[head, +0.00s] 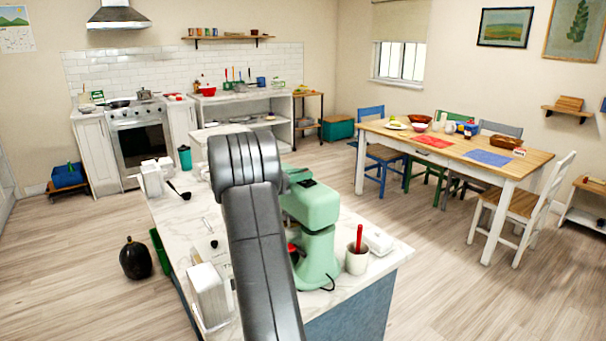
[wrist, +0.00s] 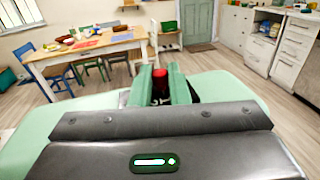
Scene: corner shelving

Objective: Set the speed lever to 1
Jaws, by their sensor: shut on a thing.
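The mint-green stand mixer (head: 316,215) stands on the marble counter, partly hidden behind my arm in the head view. Its mint body also spreads across the lower wrist view (wrist: 232,84). In the wrist view my gripper (wrist: 161,82) has its two green fingers closed on either side of the dark, red-tipped speed lever (wrist: 160,72). A bit of red also shows at the mixer's side in the head view, beside my arm. The speed marks cannot be read, so I cannot tell the lever's setting.
A white crock (head: 357,261) with a red-handled tool and a white butter dish (head: 378,241) stand right of the mixer. The dining table (head: 455,150) stands apart, behind right.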

